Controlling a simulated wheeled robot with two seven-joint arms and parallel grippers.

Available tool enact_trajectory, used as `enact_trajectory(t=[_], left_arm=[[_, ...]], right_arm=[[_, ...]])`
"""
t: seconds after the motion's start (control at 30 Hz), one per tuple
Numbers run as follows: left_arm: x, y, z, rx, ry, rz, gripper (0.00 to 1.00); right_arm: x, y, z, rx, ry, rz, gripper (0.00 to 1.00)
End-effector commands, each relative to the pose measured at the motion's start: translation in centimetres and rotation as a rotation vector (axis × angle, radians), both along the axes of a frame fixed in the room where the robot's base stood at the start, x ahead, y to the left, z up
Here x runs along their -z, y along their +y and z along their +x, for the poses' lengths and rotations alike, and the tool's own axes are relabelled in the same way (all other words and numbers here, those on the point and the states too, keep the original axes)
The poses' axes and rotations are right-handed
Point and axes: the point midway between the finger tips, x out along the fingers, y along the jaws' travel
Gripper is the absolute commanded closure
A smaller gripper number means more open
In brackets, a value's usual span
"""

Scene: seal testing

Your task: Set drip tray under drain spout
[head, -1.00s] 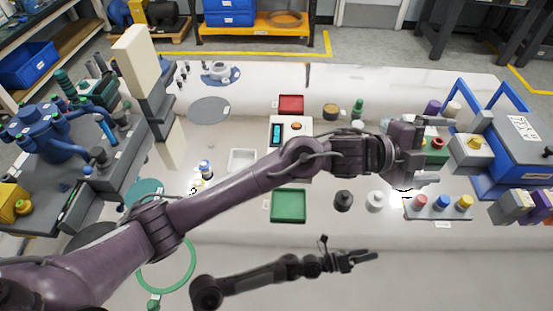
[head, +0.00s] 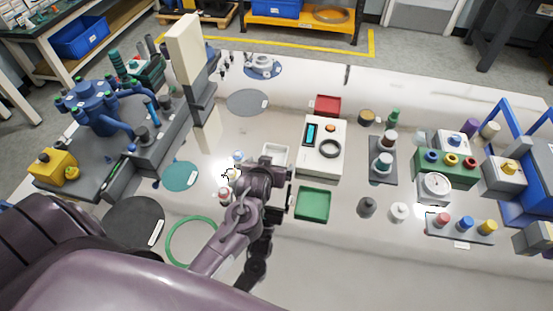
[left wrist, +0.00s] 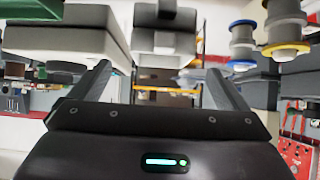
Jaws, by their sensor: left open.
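A small white tray (head: 276,151) lies on the table, partly hidden behind my left gripper. A green square tray (head: 313,204) and a red one (head: 328,105) also lie flat; no label shows which is the drip tray. The blue machine (head: 92,104) on the grey bench has a blue pipe (head: 124,127) angled downward; I cannot tell whether it is the drain spout. My left gripper (head: 284,178) is just in front of the white tray and left of the green one. In the left wrist view its fingers (left wrist: 159,72) are apart, empty. My right gripper is out of view.
Small bottles (head: 232,174) stand left of my gripper. A white tester (head: 323,147) stands behind the green tray. A green ring (head: 190,242) and a dark disc (head: 134,222) lie at front left. Gauges and coloured parts crowd the right.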

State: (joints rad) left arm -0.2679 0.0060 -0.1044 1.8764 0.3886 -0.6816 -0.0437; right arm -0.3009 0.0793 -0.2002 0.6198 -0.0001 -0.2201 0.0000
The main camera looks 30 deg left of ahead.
Motion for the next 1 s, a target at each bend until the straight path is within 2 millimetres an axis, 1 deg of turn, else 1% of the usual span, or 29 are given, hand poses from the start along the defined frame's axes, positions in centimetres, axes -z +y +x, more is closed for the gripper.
enact_trajectory(t=[0.03,0.27,0.43,0.6,0.8,0.87,1.0], left_arm=[[0.3,0.1,0.6,0.001,-0.002,0.002,0.04],[1.5,0.9,2.8,0.003,-0.003,0.002,0.04],[2.9,1.5,4.8,0.006,-0.004,0.002,0.04],[3.6,1.7,5.5,0.005,-0.004,0.0,0.04],[3.6,1.7,5.5,0.006,-0.004,0.0,0.04],[3.6,1.6,5.5,0.006,-0.004,0.0,0.1],[3.6,1.6,5.5,0.006,-0.004,0.0,0.29]], right_arm=[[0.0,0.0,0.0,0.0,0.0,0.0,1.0],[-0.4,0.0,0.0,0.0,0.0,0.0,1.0],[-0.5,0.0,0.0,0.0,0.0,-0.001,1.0],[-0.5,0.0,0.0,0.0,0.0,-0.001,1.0],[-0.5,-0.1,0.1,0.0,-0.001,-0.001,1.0],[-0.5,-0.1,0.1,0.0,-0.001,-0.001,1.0],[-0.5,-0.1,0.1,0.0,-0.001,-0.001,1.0]])
